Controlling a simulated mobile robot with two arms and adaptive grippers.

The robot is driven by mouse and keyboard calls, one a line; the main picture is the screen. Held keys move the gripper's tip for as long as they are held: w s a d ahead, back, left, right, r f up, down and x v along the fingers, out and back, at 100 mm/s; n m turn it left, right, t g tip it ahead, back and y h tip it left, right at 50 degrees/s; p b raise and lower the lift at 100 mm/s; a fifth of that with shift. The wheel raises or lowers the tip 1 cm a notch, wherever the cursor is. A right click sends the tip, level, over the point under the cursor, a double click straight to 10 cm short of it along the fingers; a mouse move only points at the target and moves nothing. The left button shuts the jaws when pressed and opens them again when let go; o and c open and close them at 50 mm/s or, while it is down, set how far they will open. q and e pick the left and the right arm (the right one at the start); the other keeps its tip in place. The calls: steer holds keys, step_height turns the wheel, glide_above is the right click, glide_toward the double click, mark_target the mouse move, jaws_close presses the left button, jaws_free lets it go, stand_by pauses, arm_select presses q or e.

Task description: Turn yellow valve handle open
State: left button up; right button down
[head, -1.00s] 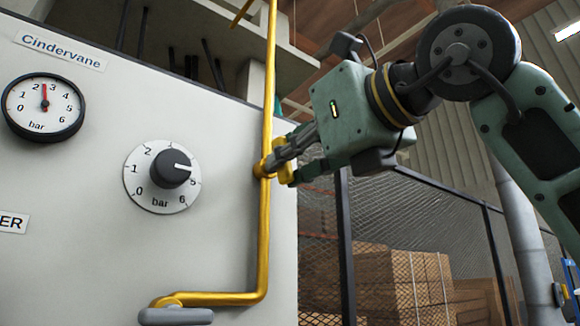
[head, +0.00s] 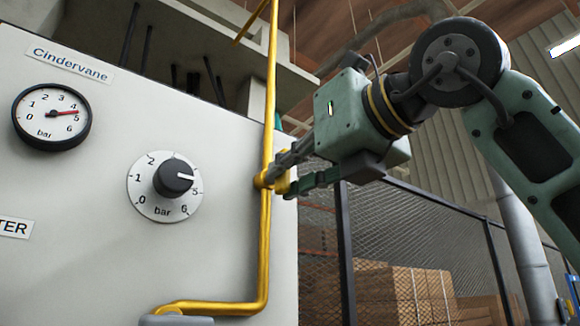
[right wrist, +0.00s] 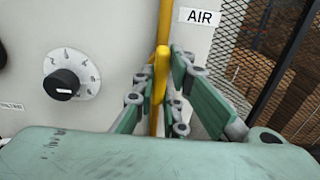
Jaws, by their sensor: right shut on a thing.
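The yellow valve handle (head: 283,184) sits on the yellow vertical pipe (head: 264,237), at the right edge of the white panel. My right gripper (head: 284,172) is shut on the handle, with its fingers on either side of it and largely hiding it in the head view. In the right wrist view, the handle (right wrist: 161,72) stands upright between the two green fingers, roughly in line with the pipe. My left gripper is not in view.
A black knob (head: 173,177) on a bar dial points near 5, left of the pipe. An "AIR" label (right wrist: 200,17) is on the panel in the right wrist view. A mesh fence (head: 400,245) and stacked boxes (head: 405,290) stand behind on the right.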

steer(key=c, duration=1.8)
jaws_free()
steer(key=v, duration=1.2)
